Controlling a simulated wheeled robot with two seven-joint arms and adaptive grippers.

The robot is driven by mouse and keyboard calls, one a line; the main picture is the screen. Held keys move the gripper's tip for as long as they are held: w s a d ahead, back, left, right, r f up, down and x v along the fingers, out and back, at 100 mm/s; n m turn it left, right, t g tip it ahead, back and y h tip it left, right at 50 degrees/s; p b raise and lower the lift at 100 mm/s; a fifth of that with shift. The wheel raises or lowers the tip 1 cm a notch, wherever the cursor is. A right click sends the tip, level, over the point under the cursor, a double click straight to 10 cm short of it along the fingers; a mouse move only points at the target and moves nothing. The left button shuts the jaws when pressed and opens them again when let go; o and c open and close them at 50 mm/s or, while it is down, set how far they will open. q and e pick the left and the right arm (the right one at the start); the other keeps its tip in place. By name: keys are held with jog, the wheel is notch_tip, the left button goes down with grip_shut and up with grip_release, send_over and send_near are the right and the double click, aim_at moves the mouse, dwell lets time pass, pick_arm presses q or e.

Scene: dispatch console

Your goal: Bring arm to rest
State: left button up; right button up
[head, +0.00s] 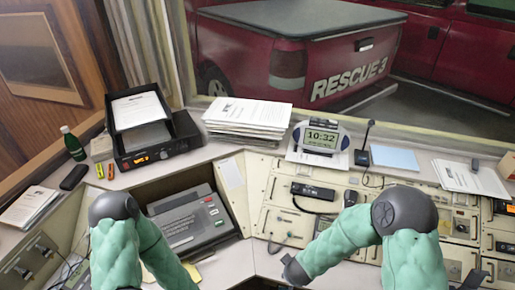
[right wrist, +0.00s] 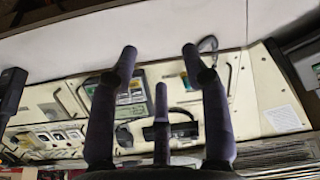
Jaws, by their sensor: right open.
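My right gripper (right wrist: 160,55) shows in the right wrist view with its dark fingers spread apart and nothing between them. Behind the fingers lies the cream console panel (right wrist: 75,100) with handles and small devices. In the head view my right arm in its green sleeve (head: 340,240) bends at a grey elbow and reaches down and left over the front of the console; a dark part of it shows at its lower end, but the fingers cannot be made out. My left arm (head: 112,250) stands at the lower left with its grey elbow up; its gripper is out of view.
A black paper tray (head: 185,130), a paper stack (head: 247,115), a clock display (head: 321,140) and a desk microphone (head: 363,155) stand along the back of the desk. A green bottle (head: 73,145) stands at the left.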

jog(key=s+a+f+m+g+y+b, duration=0.1)
jog(key=s+f+b, duration=0.3)
jog(key=f, duration=0.5)
jog(key=s+a+f+m+g+y+b, duration=0.2)
jog(key=s+f+y+b, duration=0.1)
jog(key=s+f, duration=0.6)
jog(key=shift+m+g+y+b, duration=0.3)
jog(key=shift+m+b, duration=0.1)
jog(key=shift+b, duration=0.3)
jog(key=shift+s, duration=0.1)
dwell(0.5)
